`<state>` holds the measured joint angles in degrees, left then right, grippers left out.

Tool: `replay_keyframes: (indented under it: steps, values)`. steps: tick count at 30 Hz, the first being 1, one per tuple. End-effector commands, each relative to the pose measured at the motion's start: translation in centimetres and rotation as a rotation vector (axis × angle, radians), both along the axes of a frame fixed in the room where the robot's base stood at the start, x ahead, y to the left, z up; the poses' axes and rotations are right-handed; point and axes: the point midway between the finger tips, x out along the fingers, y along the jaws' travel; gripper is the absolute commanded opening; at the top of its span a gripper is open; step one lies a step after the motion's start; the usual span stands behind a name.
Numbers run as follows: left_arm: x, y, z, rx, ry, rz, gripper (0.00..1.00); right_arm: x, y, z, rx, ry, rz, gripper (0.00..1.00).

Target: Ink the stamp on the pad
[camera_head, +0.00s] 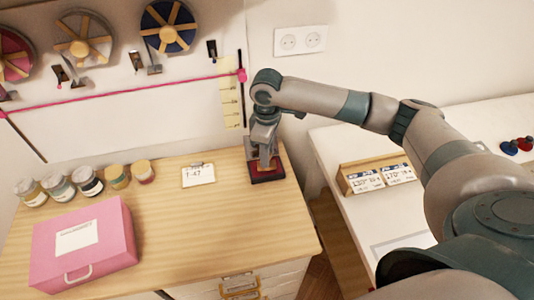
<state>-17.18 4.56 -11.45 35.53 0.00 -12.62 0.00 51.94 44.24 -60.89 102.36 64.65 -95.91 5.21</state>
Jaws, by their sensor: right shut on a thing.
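A dark red ink pad (266,177) lies on the wooden table top (200,230), near its right back corner. My right gripper (263,160) points down just above the pad, with my arm coming in from the right. It is shut on the stamp, which is small here and mostly hidden by the fingers. I cannot tell whether the stamp touches the pad's surface. My left gripper is out of view.
A pink box (105,250) with a handle stands at the front left. Several jars (88,181) line the back left. A small card (198,175) labelled 1-47 lies left of the pad. A white counter with a price card holder (377,176) is on the right. The table's middle is clear.

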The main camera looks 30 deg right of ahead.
Motion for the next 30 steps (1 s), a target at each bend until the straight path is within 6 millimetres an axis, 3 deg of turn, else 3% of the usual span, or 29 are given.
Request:
replay_keyframes:
  steps: [30]
  values:
    - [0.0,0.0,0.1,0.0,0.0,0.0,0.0,0.0,0.0,-1.1,0.0,0.0,0.0,0.01]
